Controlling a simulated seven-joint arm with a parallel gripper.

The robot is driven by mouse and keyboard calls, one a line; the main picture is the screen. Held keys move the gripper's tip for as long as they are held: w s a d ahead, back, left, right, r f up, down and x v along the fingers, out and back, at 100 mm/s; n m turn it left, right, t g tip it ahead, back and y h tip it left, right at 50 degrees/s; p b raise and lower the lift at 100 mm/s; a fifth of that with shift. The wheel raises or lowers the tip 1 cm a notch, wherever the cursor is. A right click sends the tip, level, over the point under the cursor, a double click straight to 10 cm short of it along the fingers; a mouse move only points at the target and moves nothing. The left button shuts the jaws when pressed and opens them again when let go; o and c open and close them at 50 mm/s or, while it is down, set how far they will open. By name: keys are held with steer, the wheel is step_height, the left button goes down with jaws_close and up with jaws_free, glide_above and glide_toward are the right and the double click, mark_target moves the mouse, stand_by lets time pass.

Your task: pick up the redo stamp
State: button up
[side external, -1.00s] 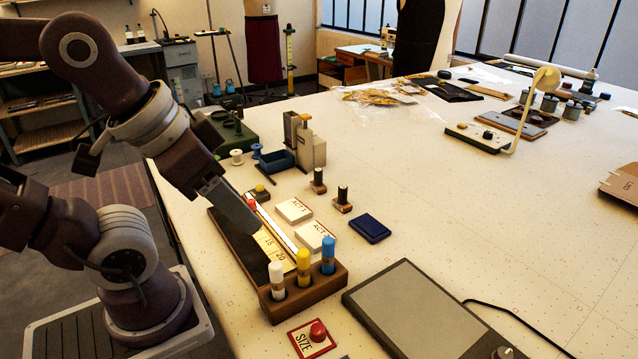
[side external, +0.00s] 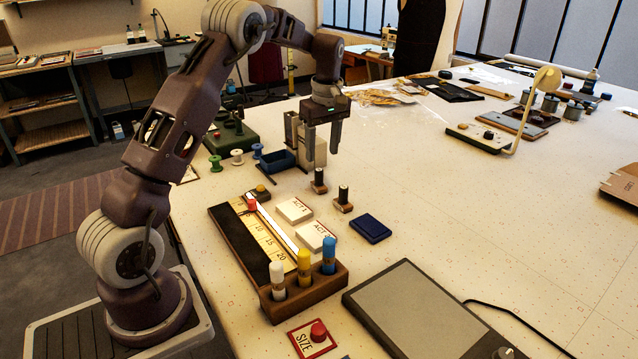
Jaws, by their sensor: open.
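Two small hand stamps with black handles and wooden bases stand upright on the table in the side external view: the farther stamp (side external: 319,182) and the nearer stamp (side external: 343,199). I cannot read any label on either, so I cannot tell which is the redo stamp. My gripper (side external: 314,148) points down above and slightly behind the farther stamp in the picture, open and empty.
A dark blue ink pad (side external: 370,229) lies right of the stamps.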

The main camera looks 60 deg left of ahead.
mark_target(319, 170)
steer(key=f, duration=0.8)
steer(key=shift+s+a+f, duration=0.1)
steer(key=shift+s+a, duration=0.15)
steer(key=shift+a, duration=0.1)
jaws_close()
